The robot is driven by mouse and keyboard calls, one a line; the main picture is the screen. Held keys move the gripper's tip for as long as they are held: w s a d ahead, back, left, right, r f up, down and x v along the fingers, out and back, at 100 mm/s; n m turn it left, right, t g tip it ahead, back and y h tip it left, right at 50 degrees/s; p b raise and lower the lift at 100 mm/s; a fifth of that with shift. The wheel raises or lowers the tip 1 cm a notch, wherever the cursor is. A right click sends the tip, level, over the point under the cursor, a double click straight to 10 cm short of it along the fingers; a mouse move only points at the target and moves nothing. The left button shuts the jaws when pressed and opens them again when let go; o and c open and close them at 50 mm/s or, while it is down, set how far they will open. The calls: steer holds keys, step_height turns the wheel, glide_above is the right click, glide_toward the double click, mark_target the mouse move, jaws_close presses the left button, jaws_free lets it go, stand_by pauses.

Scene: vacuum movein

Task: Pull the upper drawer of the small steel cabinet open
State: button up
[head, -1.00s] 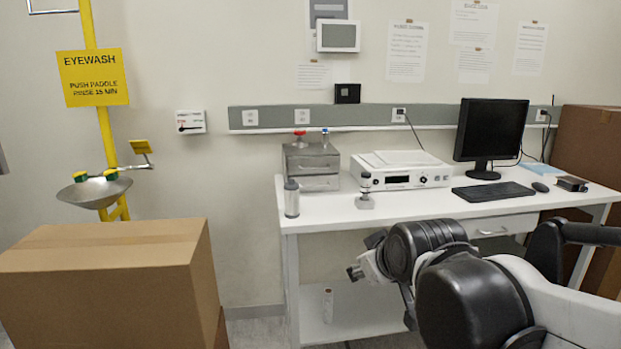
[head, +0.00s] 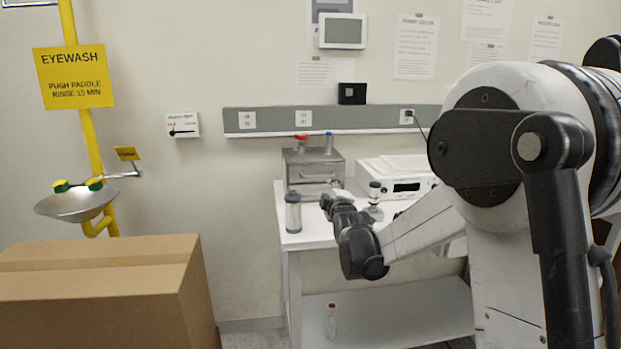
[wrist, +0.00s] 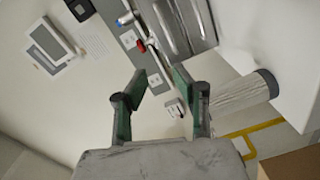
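The small steel cabinet (head: 296,166) stands at the back left of the white bench, with red and blue valve-topped items on its top. Its upper drawer front (head: 318,177) appears closed; the lower part of the cabinet is partly hidden behind my gripper. My gripper (head: 330,202) is in front of and below the cabinet, apart from it. In the wrist view the cabinet (wrist: 182,28) lies at the top, tilted. There my gripper (wrist: 160,84) shows two green-padded fingers spread apart with nothing between them.
A grey cylindrical bottle (head: 293,212) stands at the bench's left edge, close to my gripper; it also shows in the wrist view (wrist: 240,92). A small knobbed item (head: 375,190) and a white instrument (head: 400,186) stand to the right. A cardboard box (head: 90,300) stands front left.

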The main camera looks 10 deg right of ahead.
mark_target(314, 167)
steer(key=w+f+n, duration=0.1)
steer(key=w, duration=0.1)
steer(key=w+f+n+t, duration=0.1)
steer(key=w+f, duration=0.1)
steer(key=w+f+n+t, duration=0.1)
steer(key=w+f, duration=0.1)
steer(key=shift+w, duration=0.2)
steer(key=w, duration=0.4)
steer(key=w+r, duration=0.1)
steer(key=w, duration=0.4)
steer(key=w+r, duration=0.1)
steer(key=w, duration=0.3)
steer(key=shift+w+a+r, duration=0.1)
steer(key=shift+w+r, duration=0.1)
steer(key=shift+w, duration=0.05)
jaws_close()
